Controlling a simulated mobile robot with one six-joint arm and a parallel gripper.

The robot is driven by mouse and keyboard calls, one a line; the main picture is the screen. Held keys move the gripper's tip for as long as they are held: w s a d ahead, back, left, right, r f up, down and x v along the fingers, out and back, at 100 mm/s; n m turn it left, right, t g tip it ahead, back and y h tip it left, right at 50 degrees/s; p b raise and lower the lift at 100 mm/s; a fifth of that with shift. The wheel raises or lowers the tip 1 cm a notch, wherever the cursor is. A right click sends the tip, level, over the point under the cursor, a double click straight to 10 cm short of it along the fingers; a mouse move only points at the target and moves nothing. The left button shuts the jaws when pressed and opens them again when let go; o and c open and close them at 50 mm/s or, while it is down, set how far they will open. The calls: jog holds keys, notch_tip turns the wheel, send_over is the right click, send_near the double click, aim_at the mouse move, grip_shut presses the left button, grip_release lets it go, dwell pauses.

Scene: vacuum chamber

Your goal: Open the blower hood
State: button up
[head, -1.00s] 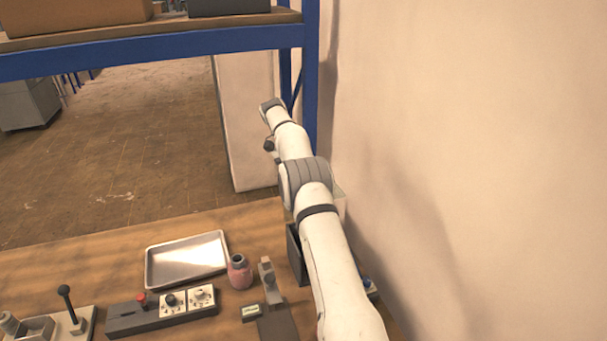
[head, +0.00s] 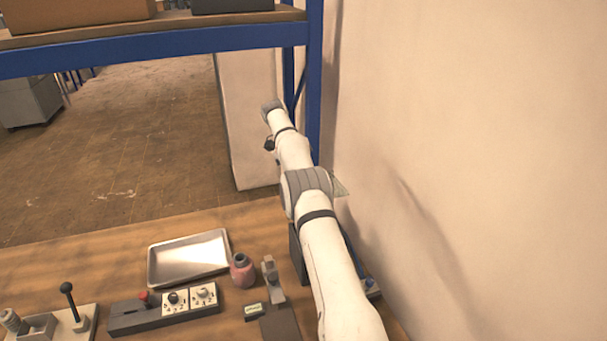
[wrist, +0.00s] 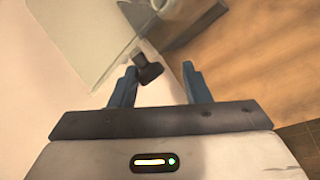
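The blower hood is a clear pane in the upper left of the wrist view (wrist: 85,35). In the head view a small corner of it (head: 340,184) shows right of my arm, raised and tilted above a dark box (head: 297,252). A dark knob-like handle (wrist: 148,72) lies between my fingers in the wrist view, close to the left one. My gripper (wrist: 160,70) has its blue fingers apart, with a gap between the handle and the right finger. Whether the left finger touches the handle is unclear. My arm hides most of the box and hood in the head view.
A wall (head: 480,160) stands close on the right. A blue shelf post (head: 315,80) rises behind. A metal tray (head: 188,258), pink jar (head: 242,272), control panel (head: 165,308) and lever unit (head: 75,318) sit on the wooden table left of my arm.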

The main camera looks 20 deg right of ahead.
jog(key=shift+o, duration=1.1)
jog(key=shift+f, duration=0.3)
jog(key=shift+d+r, duration=0.15)
jog(key=shift+d, duration=0.05)
